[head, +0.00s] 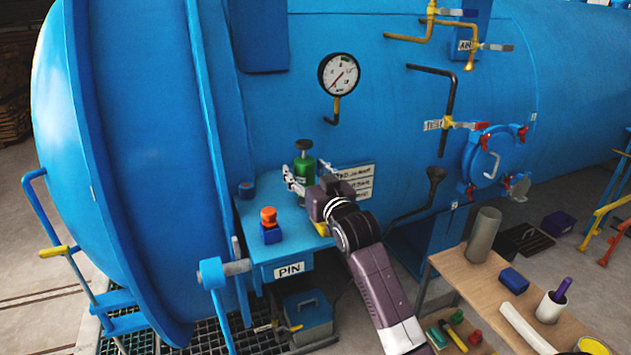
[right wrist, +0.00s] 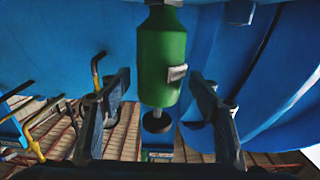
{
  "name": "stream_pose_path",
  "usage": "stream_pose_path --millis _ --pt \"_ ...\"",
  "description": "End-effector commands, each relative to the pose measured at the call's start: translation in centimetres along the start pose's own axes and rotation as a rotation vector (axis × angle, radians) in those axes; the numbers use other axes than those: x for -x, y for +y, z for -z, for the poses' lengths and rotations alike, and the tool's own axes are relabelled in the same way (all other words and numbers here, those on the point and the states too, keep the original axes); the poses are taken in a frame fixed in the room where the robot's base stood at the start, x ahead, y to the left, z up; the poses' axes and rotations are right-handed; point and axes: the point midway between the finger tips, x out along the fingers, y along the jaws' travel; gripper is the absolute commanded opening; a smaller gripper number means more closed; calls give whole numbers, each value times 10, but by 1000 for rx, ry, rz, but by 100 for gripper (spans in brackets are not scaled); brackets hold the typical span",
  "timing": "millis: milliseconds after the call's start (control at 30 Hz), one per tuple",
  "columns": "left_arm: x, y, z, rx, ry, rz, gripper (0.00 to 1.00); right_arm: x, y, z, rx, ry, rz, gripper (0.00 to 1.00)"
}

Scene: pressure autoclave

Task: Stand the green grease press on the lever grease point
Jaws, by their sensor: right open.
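The green grease press (head: 304,163) stands upright on the blue shelf of the vessel, with a dark round knob on top. My right gripper (head: 306,174) is open at the press, with one finger to each side of it. In the right wrist view the green press (right wrist: 163,62) shows between the two spread fingers (right wrist: 163,95), with visible gaps on both sides, so it is not gripped. I cannot pick out the lever grease point for certain. My left gripper is not in view.
A red-topped blue block (head: 270,232) and a small blue cylinder (head: 247,189) are on the shelf, left of the press. A labelled plate (head: 357,181) is behind my right gripper. A wooden table (head: 455,268) with a grey cylinder (head: 483,235) stands at right.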

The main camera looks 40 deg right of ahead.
Motion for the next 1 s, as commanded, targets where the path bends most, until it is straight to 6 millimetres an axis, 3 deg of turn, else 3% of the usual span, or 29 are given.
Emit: stream_pose_path --millis 500,700,1000 --pt "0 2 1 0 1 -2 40 92 0 1 1 3 0 57" --pt "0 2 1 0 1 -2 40 107 0 2 0 6 -1 57" --pt "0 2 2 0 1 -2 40 108 0 2 0 6 -1 57"
